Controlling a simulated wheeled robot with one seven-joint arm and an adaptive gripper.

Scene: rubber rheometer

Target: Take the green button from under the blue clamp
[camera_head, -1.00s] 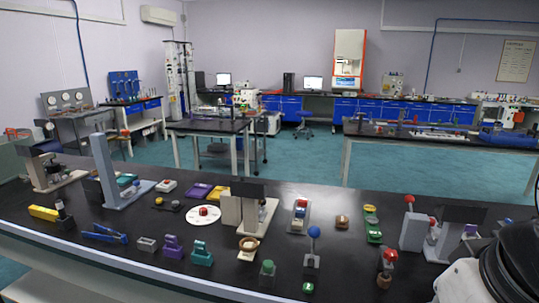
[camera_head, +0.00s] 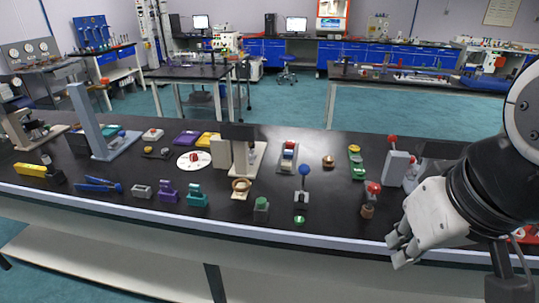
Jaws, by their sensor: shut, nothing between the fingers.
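A small round green button (camera_head: 299,220) lies on the dark bench near its front edge. Just behind it stands a small grey stand with a blue ball on top (camera_head: 304,170); I cannot tell whether this is the blue clamp. A flat blue clamp-like tool (camera_head: 97,184) lies at the left, and nothing green shows under it. My gripper (camera_head: 395,250) is shut and empty at the right, in front of the bench edge, to the right of the green button and apart from it.
A red-topped brown piece (camera_head: 370,196) and a grey block with a red ball (camera_head: 394,165) stand near my arm. A green-topped grey block (camera_head: 261,204) is left of the button. A row of green and yellow pieces (camera_head: 356,160) lies behind.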

